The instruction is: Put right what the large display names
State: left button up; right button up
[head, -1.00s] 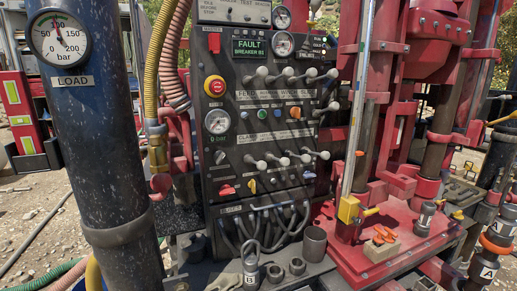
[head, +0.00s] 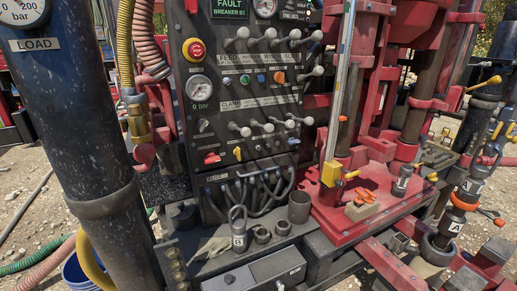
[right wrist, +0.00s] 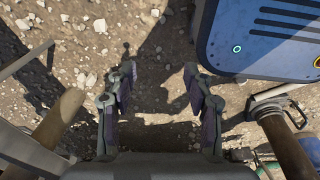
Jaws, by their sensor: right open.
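The green-lit display (head: 230,8) at the top of the dark control panel (head: 255,105) reads FAULT BREAKER B1 in the head view; its upper edge is cut off. Low on the panel are a red switch (head: 212,158) and a yellow one (head: 238,153). Their labels are too small to read, so I cannot tell which control is breaker B1. My right gripper (right wrist: 160,75) is open and empty above stony ground in the right wrist view, away from the panel. Neither gripper shows in the head view.
Rows of ball-topped levers (head: 265,127), a red stop button (head: 193,49) and a gauge (head: 199,88) crowd the panel. A thick LOAD column (head: 85,130) stands at left. A grey cup (head: 299,207) stands below the panel. A blue casing (right wrist: 265,40) is right of my right gripper.

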grip_shut()
jog(key=shift+d, duration=0.1)
dwell(1.2)
